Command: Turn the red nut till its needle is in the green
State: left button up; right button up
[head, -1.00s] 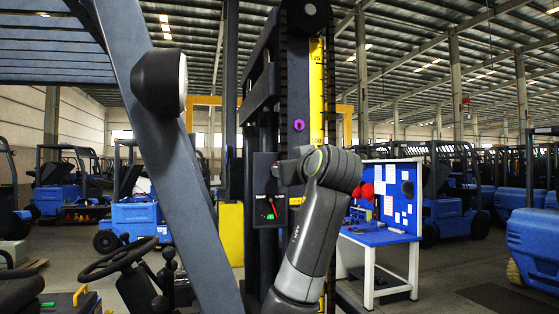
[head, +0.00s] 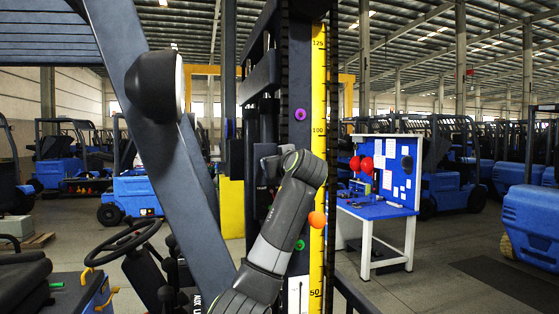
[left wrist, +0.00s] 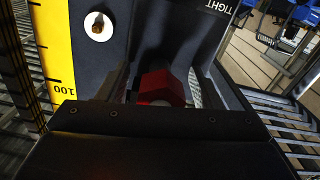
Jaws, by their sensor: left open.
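The red nut (left wrist: 162,86) shows in the left wrist view, on the dark panel marked TIGHT (left wrist: 228,8). My left gripper (left wrist: 157,78) is open, with a dark finger on each side of the nut. I cannot tell whether the fingers touch it. In the head view my left arm reaches up in front of the mast, with its wrist turned to the left towards the panel. The arm hides the nut there and covers most of the gauge, so the needle cannot be read. My right gripper is not in view.
The mast carries a yellow scale (head: 319,90), a purple knob (head: 300,114), an orange ball (head: 317,220) and a green knob (head: 300,244). A brass bolt on a white disc (left wrist: 98,27) is near the gripper. A blue workbench (head: 378,209) stands right; a steering wheel (head: 122,240) is left.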

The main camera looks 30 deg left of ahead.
pick_arm(q)
jog(key=shift+c, duration=0.2)
jog(key=c, duration=0.9)
jog(key=shift+c, duration=0.2)
jog(key=shift+m, duration=0.4)
jog(key=shift+m+b, duration=0.6)
jog(key=shift+m, duration=0.3)
jog(key=m+b, duration=0.1)
jog(key=m, duration=0.1)
jog(key=shift+m, duration=0.3)
jog(key=m, duration=0.5)
jog(key=shift+m+b, duration=0.4)
